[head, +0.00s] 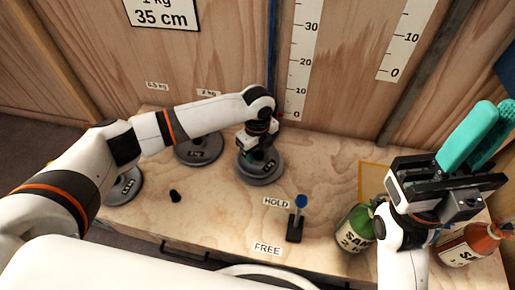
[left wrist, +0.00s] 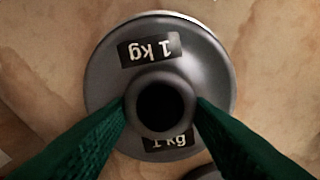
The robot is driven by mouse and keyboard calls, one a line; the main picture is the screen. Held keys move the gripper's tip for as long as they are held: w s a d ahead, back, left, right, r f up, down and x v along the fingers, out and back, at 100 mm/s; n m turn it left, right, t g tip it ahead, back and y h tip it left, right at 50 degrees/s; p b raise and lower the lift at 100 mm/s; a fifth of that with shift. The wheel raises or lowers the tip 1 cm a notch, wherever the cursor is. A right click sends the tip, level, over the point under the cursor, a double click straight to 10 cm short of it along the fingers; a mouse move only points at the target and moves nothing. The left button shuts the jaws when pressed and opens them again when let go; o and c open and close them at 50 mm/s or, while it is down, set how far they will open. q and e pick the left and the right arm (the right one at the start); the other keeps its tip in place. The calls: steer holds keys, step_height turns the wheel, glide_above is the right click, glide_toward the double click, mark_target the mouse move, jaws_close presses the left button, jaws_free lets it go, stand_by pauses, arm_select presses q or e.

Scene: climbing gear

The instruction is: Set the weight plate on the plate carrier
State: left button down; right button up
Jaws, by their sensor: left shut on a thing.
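A grey round weight plate (head: 262,176) lies under my left gripper (head: 262,140) in the head view. In the left wrist view the same plate (left wrist: 108,80) shows two "1 kg" labels and a raised hub with a dark hole. The green fingers of my left gripper (left wrist: 160,110) are shut on this hub, one on each side. I cannot tell if the plate touches the bench. My right gripper (head: 480,138), with teal fingers, is at the right, away from the plate; its finger gap is unclear. I cannot make out the plate carrier for sure.
Other grey plates (head: 198,150) (head: 125,187) stand to the left on the wooden bench (head: 325,175). A small black knob (head: 175,196) and a blue-tipped lever (head: 297,218) between HOLD and FREE labels are in front. Green (head: 355,228) and orange (head: 468,243) sand bags are at the right.

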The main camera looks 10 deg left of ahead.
arm_select(q)
steer(key=shift+w+r, duration=0.1)
steer(key=shift+f, duration=0.2)
steer(key=shift+f, duration=0.35)
steer(key=c, duration=1.1)
jaws_free()
steer(key=shift+c, duration=0.2)
steer(key=shift+o, duration=0.7)
steer(key=shift+f, duration=0.1)
